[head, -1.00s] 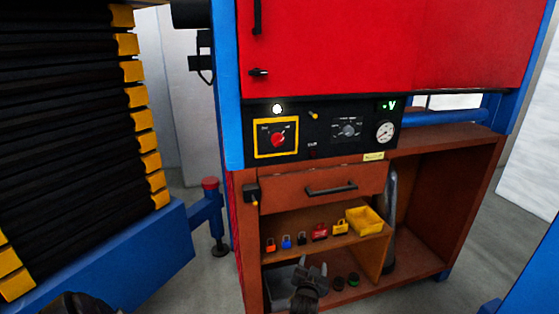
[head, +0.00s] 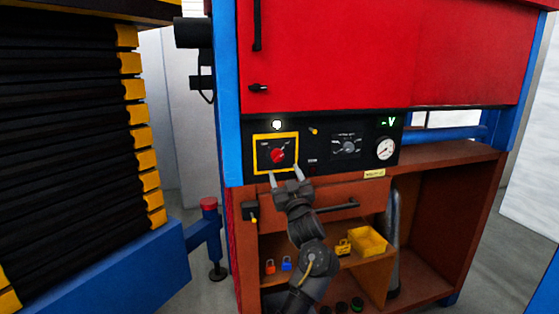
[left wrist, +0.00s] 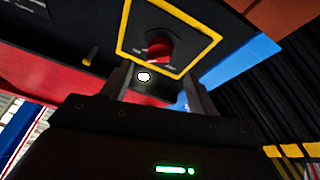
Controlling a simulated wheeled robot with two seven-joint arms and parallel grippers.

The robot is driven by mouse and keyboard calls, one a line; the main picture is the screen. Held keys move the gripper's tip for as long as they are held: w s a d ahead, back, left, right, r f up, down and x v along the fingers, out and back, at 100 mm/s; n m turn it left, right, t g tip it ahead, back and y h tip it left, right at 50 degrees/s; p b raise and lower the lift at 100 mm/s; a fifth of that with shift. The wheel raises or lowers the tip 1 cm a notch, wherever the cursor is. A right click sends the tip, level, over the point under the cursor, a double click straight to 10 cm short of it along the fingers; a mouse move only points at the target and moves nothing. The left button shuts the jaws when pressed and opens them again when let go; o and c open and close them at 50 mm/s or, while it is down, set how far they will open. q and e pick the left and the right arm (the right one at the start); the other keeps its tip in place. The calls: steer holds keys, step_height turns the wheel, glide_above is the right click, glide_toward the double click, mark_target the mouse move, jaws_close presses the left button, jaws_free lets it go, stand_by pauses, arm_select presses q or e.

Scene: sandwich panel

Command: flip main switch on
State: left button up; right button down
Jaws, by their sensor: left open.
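The main switch (head: 278,156) is a red rotary knob inside a yellow square frame (head: 256,170) on the black control panel (head: 322,168). In the left wrist view the red knob (left wrist: 160,48) shows at the top centre, just beyond the fingers. My left gripper (head: 286,173) is open and empty, just below the yellow frame, its two fingertips pointing up at it. It also shows in the left wrist view (left wrist: 168,82) with the fingers spread apart. The fingers appear apart from the knob. My right gripper is not in view.
Right of the switch are a selector dial (head: 348,146), a round gauge (head: 386,149) and a green display (head: 388,122). A drawer handle (head: 340,207) protrudes below. The shelf holds padlocks (head: 270,267) and a yellow bin (head: 367,242). A black stack stands at left.

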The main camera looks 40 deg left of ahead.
mark_target(279, 160)
arm_select(q)
steer(key=p+x, duration=0.1)
steer(key=x, duration=0.4)
steer(key=shift+w+a+r, duration=0.1)
steer(key=shift+w+a, duration=0.1)
steer(key=shift+a, duration=0.05)
steer(key=shift+w+a+r, duration=0.1)
steer(key=shift+w+a, duration=0.05)
steer(key=shift+a, duration=0.05)
steer(key=shift+w+a, duration=0.1)
steer(key=shift+a, duration=0.05)
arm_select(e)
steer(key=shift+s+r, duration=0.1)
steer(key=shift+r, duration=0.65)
